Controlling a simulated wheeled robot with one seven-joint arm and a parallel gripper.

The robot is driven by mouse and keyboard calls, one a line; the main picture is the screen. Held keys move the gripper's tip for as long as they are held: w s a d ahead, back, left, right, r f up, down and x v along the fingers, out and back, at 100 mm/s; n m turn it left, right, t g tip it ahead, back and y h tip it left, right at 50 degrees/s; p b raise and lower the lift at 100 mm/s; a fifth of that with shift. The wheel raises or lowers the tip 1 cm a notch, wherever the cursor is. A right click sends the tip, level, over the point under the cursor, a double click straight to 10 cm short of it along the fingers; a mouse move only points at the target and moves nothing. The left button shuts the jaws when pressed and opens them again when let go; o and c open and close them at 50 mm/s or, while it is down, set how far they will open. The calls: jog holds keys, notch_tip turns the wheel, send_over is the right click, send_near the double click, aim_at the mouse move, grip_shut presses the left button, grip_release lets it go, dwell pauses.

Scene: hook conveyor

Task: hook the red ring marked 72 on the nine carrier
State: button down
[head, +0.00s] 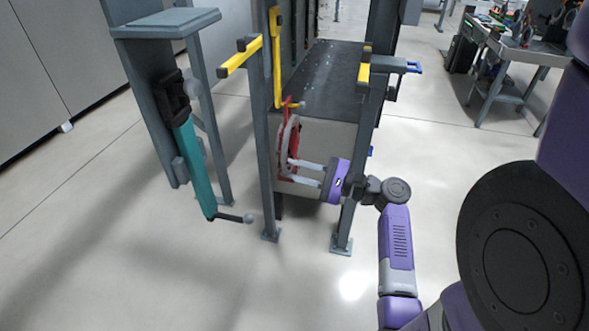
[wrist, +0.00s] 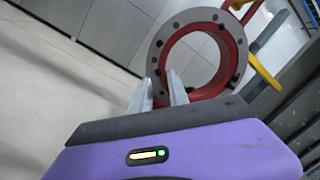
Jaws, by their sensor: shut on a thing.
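My gripper (head: 296,172) is shut on the red ring (head: 284,158), holding it upright by its lower edge. In the wrist view the fingers (wrist: 160,86) meet the lower left of the ring (wrist: 168,42), which has a grey face with dark bolts and a red body. A red loop (wrist: 240,6) stands at its top. A yellow carrier (head: 277,62) hangs just above, its short peg (head: 297,105) beside the red loop. I cannot tell whether the peg passes through the loop. Neither the 72 nor a carrier number is readable.
A grey frame with yellow-faced bars (head: 240,58) stands around the carrier, with a dark belt (head: 325,75) behind. A grey post with a teal lever (head: 194,160) stands at left. A bench (head: 520,52) is at far right. The front floor is clear.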

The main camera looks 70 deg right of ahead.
jog(key=shift+r, duration=0.1)
jog(key=c, duration=1.2)
grip_release()
jog(key=shift+s+d+f+b, duration=0.1)
jog(key=shift+s+f+b, duration=0.1)
jog(key=shift+s, duration=1.1)
jog(key=shift+s+f+b, duration=0.1)
jog(key=shift+s+b, duration=0.1)
jog(key=shift+s, duration=1.1)
jog(key=shift+s+d+f+b, duration=0.1)
jog(key=shift+s+b, duration=0.1)
jog(key=shift+s, duration=1.1)
